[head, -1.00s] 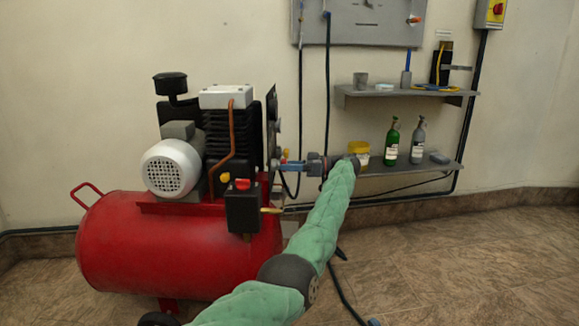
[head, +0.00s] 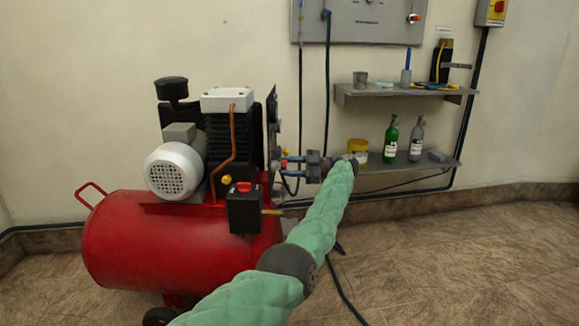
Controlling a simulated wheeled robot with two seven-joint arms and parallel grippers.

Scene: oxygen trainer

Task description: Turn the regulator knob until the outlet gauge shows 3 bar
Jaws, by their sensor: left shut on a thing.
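The regulator (head: 272,160) sits at the right side of the red compressor (head: 180,245), below a dark upright panel (head: 272,118). I see it side-on and small. My left gripper (head: 286,164) reaches it from the right, with its fingers pointing left. It is shut on the regulator knob, which the fingers mostly hide. The outlet gauge's face is turned away from me, so I cannot read its needle. My right gripper is not in view.
A pressure switch box with a red top (head: 245,208) is on the compressor's front. Right of my gripper, a lower shelf (head: 400,166) holds a yellow tin (head: 357,150), a green bottle (head: 391,140) and a grey bottle (head: 417,140). A dark hose trails over the floor.

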